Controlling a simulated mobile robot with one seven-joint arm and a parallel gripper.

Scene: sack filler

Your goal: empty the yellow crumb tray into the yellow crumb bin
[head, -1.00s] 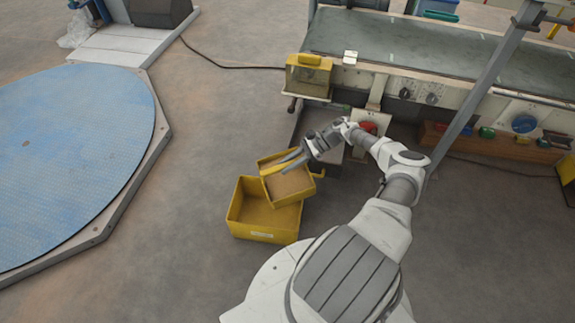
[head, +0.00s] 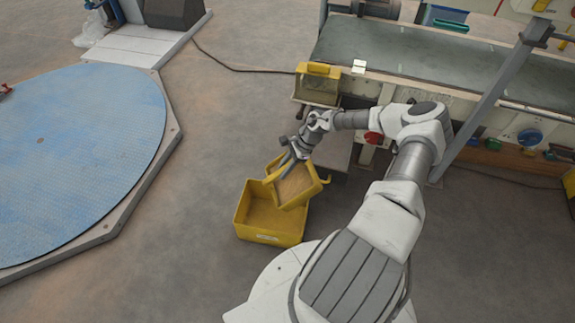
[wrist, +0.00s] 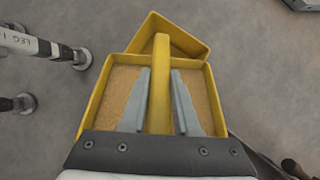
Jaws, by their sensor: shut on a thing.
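The yellow crumb tray (head: 297,186) holds a layer of tan crumbs and is tilted in the head view, above the far right part of the yellow crumb bin. My gripper (head: 285,164) is shut on the tray's yellow handle. In the wrist view the two grey fingers (wrist: 158,105) lie on either side of that handle (wrist: 160,75), and crumbs show in the tray (wrist: 118,90) on both sides. The yellow crumb bin (head: 270,236) stands on the floor with a tan bottom. In the wrist view its rim (wrist: 185,38) shows beyond the tray, which hides much of it.
The conveyor bench (head: 420,60) stands at the back right, with a yellow box (head: 318,85) at its left end. A slanted grey post (head: 490,95) rises at the right. The blue round platform (head: 70,150) lies to the left. Floor left of the bin is clear.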

